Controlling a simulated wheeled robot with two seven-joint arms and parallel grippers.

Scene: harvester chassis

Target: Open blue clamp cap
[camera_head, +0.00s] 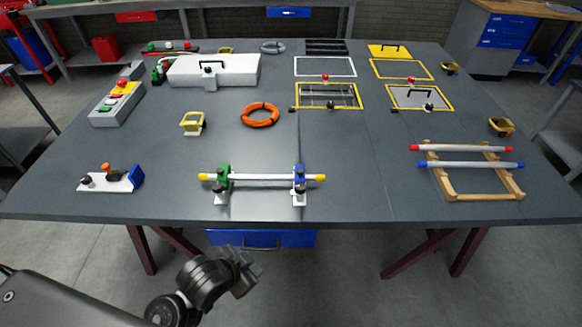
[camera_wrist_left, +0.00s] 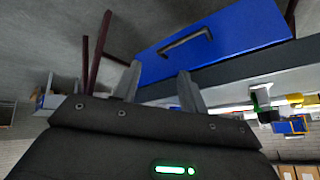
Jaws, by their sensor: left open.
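The blue clamp (camera_head: 299,176) stands on the table near its front edge, and its cap looks closed over the rod. A white rod with yellow ends (camera_head: 262,177) rests across it and the green clamp (camera_head: 222,176) to its left. My left gripper (camera_head: 252,270) is in front of the table, below its top and apart from the clamps. In the left wrist view its two fingers (camera_wrist_left: 158,84) are spread with nothing between them. My right gripper is not in view.
A blue drawer (camera_head: 262,239) hangs under the table's front edge, near my left gripper; it also fills the upper left wrist view (camera_wrist_left: 225,38). An orange ring (camera_head: 260,115) lies behind the clamps. A wooden rack with rods (camera_head: 470,195) is at the right.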

